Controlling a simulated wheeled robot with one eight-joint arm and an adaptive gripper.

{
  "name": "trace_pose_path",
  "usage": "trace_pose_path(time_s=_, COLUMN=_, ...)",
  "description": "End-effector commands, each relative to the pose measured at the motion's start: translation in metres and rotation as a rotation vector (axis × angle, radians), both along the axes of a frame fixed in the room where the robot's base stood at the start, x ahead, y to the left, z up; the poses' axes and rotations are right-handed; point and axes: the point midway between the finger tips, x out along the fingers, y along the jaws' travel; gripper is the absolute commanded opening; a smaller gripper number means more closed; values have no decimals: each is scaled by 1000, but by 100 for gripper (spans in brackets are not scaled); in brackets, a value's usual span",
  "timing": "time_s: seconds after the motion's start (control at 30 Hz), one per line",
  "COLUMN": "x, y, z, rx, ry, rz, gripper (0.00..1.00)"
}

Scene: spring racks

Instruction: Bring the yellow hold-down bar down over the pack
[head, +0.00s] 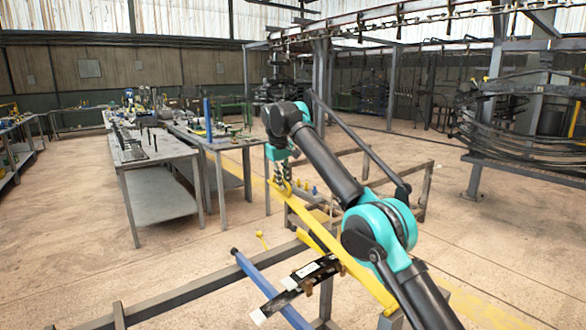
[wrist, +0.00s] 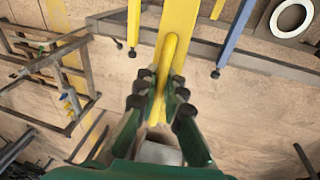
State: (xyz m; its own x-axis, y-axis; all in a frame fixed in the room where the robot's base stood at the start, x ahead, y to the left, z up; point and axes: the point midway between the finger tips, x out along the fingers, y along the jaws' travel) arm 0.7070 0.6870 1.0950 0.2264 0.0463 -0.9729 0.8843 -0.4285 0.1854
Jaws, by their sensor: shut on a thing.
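The yellow hold-down bar (head: 338,247) runs slantwise from my gripper down to the lower right in the head view. My gripper (head: 282,188) is at its far end. In the wrist view my gripper (wrist: 163,88) is shut on a yellow grip piece (wrist: 167,50) of the bar, and the wide flat part of the bar (wrist: 180,12) runs away beyond it. The pack appears to be the dark strips with white labels (head: 317,268), beside and partly behind the bar in the head view. I cannot tell the gap between bar and pack.
A blue bar (head: 266,284) lies left of the pack and also shows in the wrist view (wrist: 234,32). Grey frame rails (head: 190,292) run underneath. A white ring (wrist: 291,17) is at the wrist view's upper right. Workbenches (head: 160,152) stand behind at left, with clear floor in front.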

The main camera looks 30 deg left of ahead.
Motion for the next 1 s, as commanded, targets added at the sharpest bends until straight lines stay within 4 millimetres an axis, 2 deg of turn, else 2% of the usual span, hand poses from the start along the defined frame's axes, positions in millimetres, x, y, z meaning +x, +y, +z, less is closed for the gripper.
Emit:
trace_pose_path(time_s=0.2, x=-7, y=3, z=-10, rx=-23, ry=11, rz=-1, gripper=0)
trace_pose_path(time_s=0.53, x=-7, y=3, z=-11, rx=-24, ry=11, rz=-1, gripper=0)
trace_pose_path(time_s=0.57, x=-7, y=3, z=-11, rx=-24, ry=11, rz=-1, gripper=10)
trace_pose_path(time_s=0.73, x=-7, y=3, z=-11, rx=-23, ry=11, rz=-1, gripper=31)
trace_pose_path(time_s=1.0, x=-7, y=3, z=-11, rx=-21, ry=10, rz=0, gripper=31)
